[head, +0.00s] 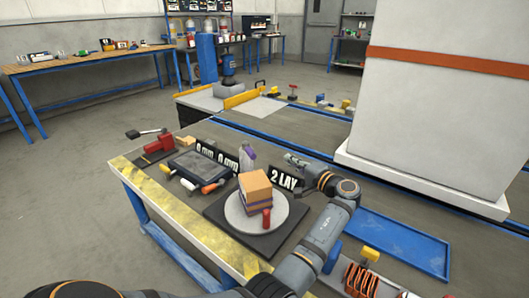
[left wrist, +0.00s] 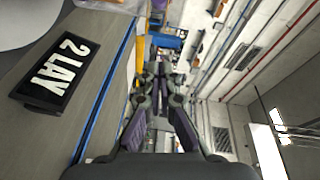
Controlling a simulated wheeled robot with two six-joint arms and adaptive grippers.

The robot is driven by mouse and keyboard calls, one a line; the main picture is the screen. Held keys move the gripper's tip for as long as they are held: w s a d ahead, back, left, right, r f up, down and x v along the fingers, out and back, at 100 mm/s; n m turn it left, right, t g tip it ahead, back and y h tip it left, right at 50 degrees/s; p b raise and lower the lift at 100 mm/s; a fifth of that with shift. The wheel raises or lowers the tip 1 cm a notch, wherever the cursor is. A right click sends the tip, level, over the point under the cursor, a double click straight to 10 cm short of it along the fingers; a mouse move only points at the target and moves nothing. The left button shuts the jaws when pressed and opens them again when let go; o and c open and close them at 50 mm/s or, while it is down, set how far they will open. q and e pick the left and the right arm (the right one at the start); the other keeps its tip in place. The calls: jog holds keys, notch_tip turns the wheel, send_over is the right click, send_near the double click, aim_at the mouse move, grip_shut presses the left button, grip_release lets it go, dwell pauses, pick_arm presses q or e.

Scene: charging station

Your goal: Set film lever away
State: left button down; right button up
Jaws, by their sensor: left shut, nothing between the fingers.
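I cannot tell for sure which part is the film lever. A red block with a black-ended lever arm (head: 150,134) stands at the far left corner of the bench, the lever sticking out to the left. A small red handle (head: 266,219) stands at the front of the round white plate (head: 285,221), which carries a stacked orange and purple box (head: 255,188). My left gripper (head: 291,158) is shut and empty, above and behind the "2 LAY" sign (head: 286,179). Its fingers show in the left wrist view (left wrist: 158,72), with the sign (left wrist: 58,70) to their left. My right gripper is not in view.
A dark tablet (head: 202,164), several coloured-handled tools (head: 192,184), an "0 mm" sign (head: 215,155) and a grey-purple bottle-like thing (head: 247,156) crowd the bench. A blue tray (head: 400,240) lies to the right. A white pillar (head: 435,120) rises behind.

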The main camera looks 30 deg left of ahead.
aim_at(250, 151)
pick_arm(q)
jog(key=a+f+b, duration=0.1)
jog(key=a, duration=1)
jog(key=shift+a+f, duration=0.2)
jog(key=shift+a, duration=0.1)
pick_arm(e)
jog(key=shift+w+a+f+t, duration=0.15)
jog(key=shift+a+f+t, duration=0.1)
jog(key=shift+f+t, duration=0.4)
pick_arm(q)
jog(key=shift+w, duration=0.1)
